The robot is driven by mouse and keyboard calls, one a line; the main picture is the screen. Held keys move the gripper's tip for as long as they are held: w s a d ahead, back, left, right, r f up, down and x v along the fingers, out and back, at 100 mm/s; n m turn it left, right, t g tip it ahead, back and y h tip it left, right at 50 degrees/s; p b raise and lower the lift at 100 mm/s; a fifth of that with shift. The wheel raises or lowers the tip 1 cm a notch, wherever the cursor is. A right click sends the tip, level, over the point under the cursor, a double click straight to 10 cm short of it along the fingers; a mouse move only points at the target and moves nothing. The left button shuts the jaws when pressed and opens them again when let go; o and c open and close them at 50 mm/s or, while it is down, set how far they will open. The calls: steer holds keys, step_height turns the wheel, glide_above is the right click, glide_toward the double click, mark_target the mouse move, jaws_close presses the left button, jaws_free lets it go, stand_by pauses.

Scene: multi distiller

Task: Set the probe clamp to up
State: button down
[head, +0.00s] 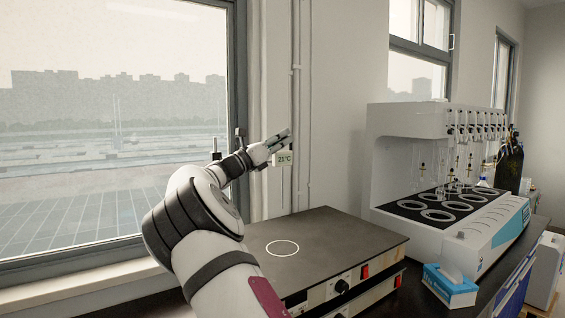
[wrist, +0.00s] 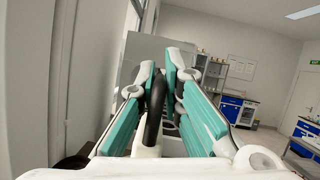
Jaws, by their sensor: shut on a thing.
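My gripper (head: 284,137) is raised above the back of the hotplate in the head view, beside the wall. In the wrist view its teal fingers (wrist: 164,72) are closed in on a black curved part (wrist: 155,108), which appears to be the probe clamp. In the head view the gripper and arm hide the clamp, so its angle cannot be told.
A white multi-position distiller (head: 385,165) with glassware stands to the right. A blue tissue box (head: 450,287) sits on the bench in front of it. A window fills the left side, and wall pipes (head: 299,90) run behind my gripper. The hotplate top is clear.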

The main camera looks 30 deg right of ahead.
steer(key=shift+r, duration=1.45)
steer(key=c, duration=1.7)
jaws_free()
steer(key=shift+f, duration=0.1)
steer(key=shift+a, duration=0.1)
steer(key=shift+a+f, duration=0.2)
steer(key=shift+a, duration=0.1)
steer(key=v, duration=1.1)
steer(key=shift+a, duration=0.1)
